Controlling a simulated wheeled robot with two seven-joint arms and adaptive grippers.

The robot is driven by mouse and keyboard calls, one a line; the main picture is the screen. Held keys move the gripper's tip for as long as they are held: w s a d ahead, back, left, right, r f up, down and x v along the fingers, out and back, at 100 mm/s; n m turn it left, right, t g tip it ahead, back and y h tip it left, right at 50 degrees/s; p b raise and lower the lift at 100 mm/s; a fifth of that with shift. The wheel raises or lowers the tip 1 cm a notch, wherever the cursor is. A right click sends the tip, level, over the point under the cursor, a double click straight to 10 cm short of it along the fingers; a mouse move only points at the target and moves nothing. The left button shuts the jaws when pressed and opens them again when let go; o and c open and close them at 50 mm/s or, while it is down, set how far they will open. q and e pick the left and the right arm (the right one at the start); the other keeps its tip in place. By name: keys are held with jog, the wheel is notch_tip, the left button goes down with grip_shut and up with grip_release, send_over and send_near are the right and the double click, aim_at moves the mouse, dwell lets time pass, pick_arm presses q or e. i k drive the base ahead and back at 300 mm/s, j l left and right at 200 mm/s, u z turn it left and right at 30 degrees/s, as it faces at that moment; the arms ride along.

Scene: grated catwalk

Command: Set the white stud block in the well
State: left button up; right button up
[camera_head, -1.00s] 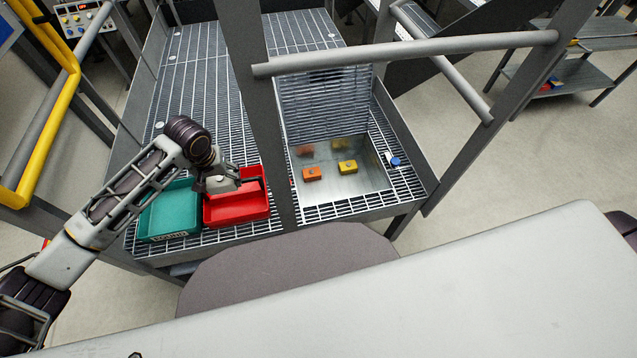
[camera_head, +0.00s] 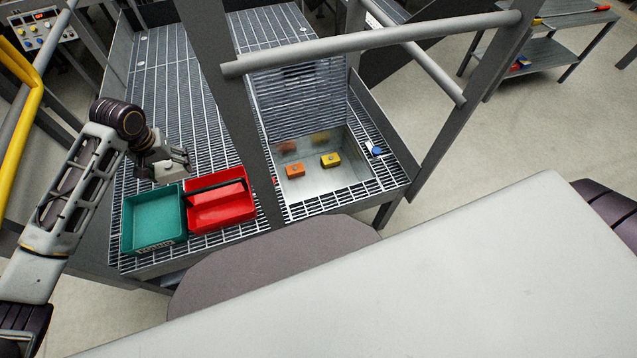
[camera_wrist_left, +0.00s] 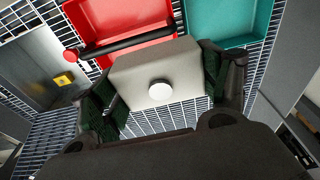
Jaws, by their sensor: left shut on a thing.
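The white stud block (camera_head: 168,172) is in my left gripper (camera_head: 165,165), held over the grating behind the teal and red bins. In the left wrist view the white block (camera_wrist_left: 180,65), with its round stud (camera_wrist_left: 161,90), sits between the two dark finger pads. The well (camera_head: 350,178) is a shiny, square metal recess in the grating, to the right of the red bin. An orange block (camera_head: 295,170) and a yellow block (camera_head: 330,160) stand in it, each with a stud. My right gripper is out of view.
The teal bin (camera_head: 152,220) and the red bin (camera_head: 222,212), with a bar across it, stand left of the well. A grey post (camera_head: 228,110) and rail (camera_head: 380,42) cross in front of the deck. A small blue-topped item (camera_head: 376,150) lies right of the well.

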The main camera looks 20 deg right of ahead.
aim_at(319, 173)
jog(key=k+l+u, duration=0.2)
jog(key=l, duration=0.2)
jog(key=k+l+u, duration=0.2)
jog(key=l, duration=0.2)
jog(key=k+l, duration=0.15)
jog(key=l, duration=0.15)
jog(key=k+l+z, duration=0.15)
jog(key=k+l, duration=0.2)
jog(key=l, duration=0.25)
jog(key=k+l+z, duration=0.15)
jog(key=l, duration=0.15)
jog(key=i+l, duration=0.1)
jog(key=l, duration=0.15)
jog(key=i+l, duration=0.15)
jog(key=i, duration=0.2)
jog(key=i+l, duration=0.15)
jog(key=i, duration=0.2)
jog(key=i+l+u, duration=0.1)
jog(key=i, duration=0.25)
